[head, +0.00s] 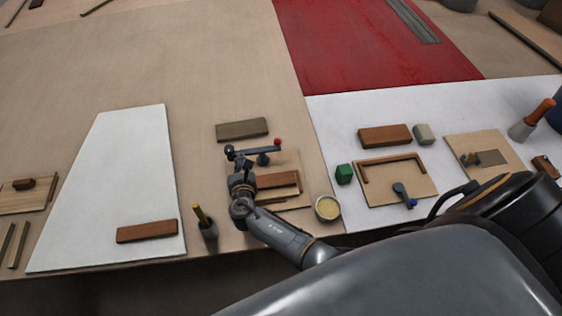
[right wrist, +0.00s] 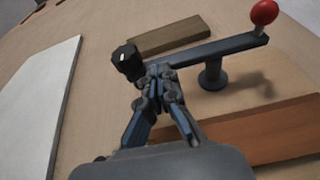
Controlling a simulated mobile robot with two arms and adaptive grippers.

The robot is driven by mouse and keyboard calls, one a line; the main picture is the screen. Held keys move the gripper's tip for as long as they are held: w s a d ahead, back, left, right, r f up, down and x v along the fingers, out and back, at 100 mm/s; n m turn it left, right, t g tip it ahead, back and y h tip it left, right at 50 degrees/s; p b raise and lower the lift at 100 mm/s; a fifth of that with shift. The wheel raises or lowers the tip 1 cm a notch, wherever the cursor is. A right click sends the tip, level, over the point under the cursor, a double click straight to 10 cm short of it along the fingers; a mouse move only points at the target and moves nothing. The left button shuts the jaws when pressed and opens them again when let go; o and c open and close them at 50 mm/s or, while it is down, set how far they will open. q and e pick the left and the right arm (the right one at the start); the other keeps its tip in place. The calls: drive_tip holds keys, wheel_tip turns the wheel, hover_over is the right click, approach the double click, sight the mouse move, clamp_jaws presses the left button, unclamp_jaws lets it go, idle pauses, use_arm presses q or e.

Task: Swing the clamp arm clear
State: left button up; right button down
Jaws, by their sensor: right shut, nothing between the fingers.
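The clamp arm (head: 264,150) is a dark grey bar with a red ball (head: 277,141) at its right end and a black knob (head: 229,149) at its left end. It lies across the far side of a wooden board (head: 291,162). In the right wrist view the clamp arm (right wrist: 225,48) passes above a short round post (right wrist: 212,76). My right gripper (head: 241,169) is shut and empty. In the right wrist view its fingertips (right wrist: 158,72) are at the bar's left part, beside the knob; whether they touch is unclear. My left gripper is out of view.
A brown wooden block (head: 242,129) lies behind the clamp. A cup with yellow contents (head: 327,208) stands to the right and a dark pot (head: 207,229) to the left. The left white panel (head: 125,180) is mostly clear.

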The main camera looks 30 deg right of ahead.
drive_tip(key=shift+w+a+f+m+g+h, duration=0.1)
drive_tip(key=shift+w+f+m+g+h, duration=0.05)
drive_tip(key=shift+w+m+g+h, duration=0.15)
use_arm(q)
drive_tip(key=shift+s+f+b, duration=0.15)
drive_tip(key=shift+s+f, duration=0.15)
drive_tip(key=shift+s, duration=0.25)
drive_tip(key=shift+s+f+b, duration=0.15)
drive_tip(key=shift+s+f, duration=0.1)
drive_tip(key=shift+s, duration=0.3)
use_arm(e)
drive_tip(key=shift+w, duration=0.35)
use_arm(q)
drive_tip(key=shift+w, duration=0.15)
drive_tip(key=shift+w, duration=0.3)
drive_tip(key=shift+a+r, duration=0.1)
